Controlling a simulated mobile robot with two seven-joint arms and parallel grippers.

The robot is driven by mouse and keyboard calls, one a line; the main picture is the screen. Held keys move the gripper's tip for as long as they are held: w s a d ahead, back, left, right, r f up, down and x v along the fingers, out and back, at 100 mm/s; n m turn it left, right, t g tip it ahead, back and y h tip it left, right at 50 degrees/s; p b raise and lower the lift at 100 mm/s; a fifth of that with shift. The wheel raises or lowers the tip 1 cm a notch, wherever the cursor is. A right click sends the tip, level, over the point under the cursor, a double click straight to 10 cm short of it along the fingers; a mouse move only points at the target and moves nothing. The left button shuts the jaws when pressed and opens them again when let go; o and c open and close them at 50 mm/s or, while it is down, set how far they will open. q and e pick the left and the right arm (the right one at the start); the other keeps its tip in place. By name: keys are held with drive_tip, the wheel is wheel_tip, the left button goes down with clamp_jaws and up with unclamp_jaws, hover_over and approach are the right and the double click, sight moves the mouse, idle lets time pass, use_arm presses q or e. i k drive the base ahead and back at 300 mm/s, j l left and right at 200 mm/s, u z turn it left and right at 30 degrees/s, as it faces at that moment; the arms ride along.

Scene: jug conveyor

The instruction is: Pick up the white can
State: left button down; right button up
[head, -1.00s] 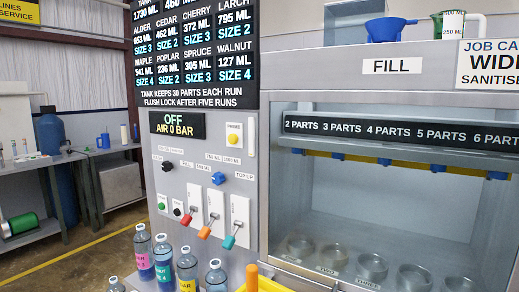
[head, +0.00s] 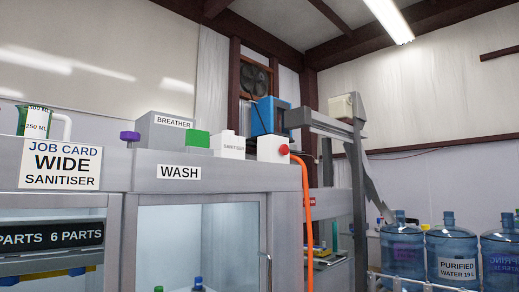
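Neither of my grippers shows in this view.
A grey breather box (head: 163,133), a green block (head: 197,139) and a white box with a red button (head: 273,149) are on the cabinet top. A job card (head: 60,165) hangs at left. Large blue water bottles (head: 451,252) stand at right. An orange hose (head: 306,205) hangs down the cabinet's side.

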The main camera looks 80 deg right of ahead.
sight(225, 144)
drive_tip(key=z, duration=2.25)
drive_tip(key=i+l, duration=0.15)
drive_tip(key=l, duration=0.15)
drive_tip(key=i+l+u, duration=0.1)
drive_tip(key=u, duration=0.3)
drive_tip(key=i+l+u, duration=0.1)
drive_tip(key=l+u, duration=0.25)
drive_tip(key=j, duration=0.1)
